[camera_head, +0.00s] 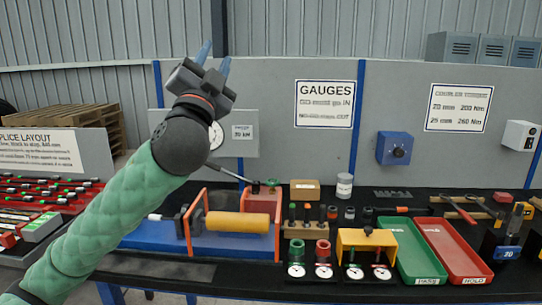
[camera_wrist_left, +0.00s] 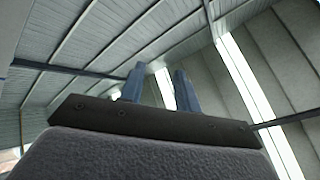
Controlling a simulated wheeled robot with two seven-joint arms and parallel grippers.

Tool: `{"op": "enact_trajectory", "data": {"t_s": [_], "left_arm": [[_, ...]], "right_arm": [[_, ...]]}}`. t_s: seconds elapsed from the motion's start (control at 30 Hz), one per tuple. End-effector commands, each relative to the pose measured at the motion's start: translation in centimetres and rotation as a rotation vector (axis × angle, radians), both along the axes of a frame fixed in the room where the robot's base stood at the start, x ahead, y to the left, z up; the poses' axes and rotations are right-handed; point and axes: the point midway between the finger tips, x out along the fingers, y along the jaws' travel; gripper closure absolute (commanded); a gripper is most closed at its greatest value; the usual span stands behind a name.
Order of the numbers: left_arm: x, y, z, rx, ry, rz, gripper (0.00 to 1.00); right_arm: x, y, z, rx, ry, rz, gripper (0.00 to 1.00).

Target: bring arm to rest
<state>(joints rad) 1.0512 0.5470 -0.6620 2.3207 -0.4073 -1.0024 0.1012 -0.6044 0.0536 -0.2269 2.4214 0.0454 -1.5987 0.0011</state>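My left arm, in a green sleeve, comes in from the lower left in the head view. My left gripper (camera_head: 214,57) is raised above the bench, in front of the grey back panel, and its two blue fingers point up. The left wrist view also shows the left gripper (camera_wrist_left: 159,85), its fingers apart with nothing between them and the roof behind. It touches nothing. My right gripper does not show in either view.
The bench holds a blue fixture with a yellow cylinder (camera_head: 237,222), several gauges, a green tray (camera_head: 408,243) and a red tray (camera_head: 446,240). A rack of rods (camera_head: 40,200) stands at the left. The air around the raised gripper is clear.

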Motion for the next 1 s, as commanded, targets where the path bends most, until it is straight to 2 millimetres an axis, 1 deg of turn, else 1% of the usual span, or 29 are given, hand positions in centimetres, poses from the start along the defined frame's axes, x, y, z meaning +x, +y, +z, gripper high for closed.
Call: {"op": "enact_trajectory", "data": {"t_s": [0.03,0.17,0.2,0.27,0.3,0.43,0.5,0.57,0.6,0.67,0.7,0.77,0.8,1.0], "left_arm": [[1.0,0.6,-2.2,-0.033,0.081,0.019,0.67],[2.9,2.1,-7.6,-0.100,0.280,0.062,0.67],[3.3,2.4,-9.3,-0.118,0.339,0.071,0.67],[3.8,2.9,-12.0,-0.141,0.425,0.083,0.67],[4.0,3.2,-13.8,-0.155,0.480,0.091,0.67],[4.4,3.7,-19.5,-0.198,0.650,0.104,0.67],[4.3,4.0,-22.5,-0.219,0.735,0.106,0.67],[4.1,4.0,-25.0,-0.237,0.804,0.107,0.67],[3.9,4.1,-26.7,-0.249,0.848,0.106,0.67],[3.5,4.2,-29.1,-0.268,0.912,0.104,0.67],[3.2,4.2,-30.7,-0.279,0.953,0.102,0.67],[2.7,4.3,-32.9,-0.297,1.011,0.098,0.67],[2.3,4.3,-34.5,-0.308,1.048,0.096,0.67],[0.1,4.1,-41.4,-0.363,1.208,0.073,0.67]], "right_arm": [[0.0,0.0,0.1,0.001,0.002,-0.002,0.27],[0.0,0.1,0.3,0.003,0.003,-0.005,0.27],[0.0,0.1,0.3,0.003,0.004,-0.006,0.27],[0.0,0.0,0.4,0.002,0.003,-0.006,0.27],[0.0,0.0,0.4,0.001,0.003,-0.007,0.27],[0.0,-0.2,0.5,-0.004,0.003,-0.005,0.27],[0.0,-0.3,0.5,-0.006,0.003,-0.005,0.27],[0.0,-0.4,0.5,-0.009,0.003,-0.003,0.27],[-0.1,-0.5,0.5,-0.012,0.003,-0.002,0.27],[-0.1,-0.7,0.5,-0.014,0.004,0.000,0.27],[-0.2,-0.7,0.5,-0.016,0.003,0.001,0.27],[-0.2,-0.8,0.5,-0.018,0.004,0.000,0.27],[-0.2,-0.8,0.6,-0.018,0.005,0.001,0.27],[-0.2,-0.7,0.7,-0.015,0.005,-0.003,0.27]]}}
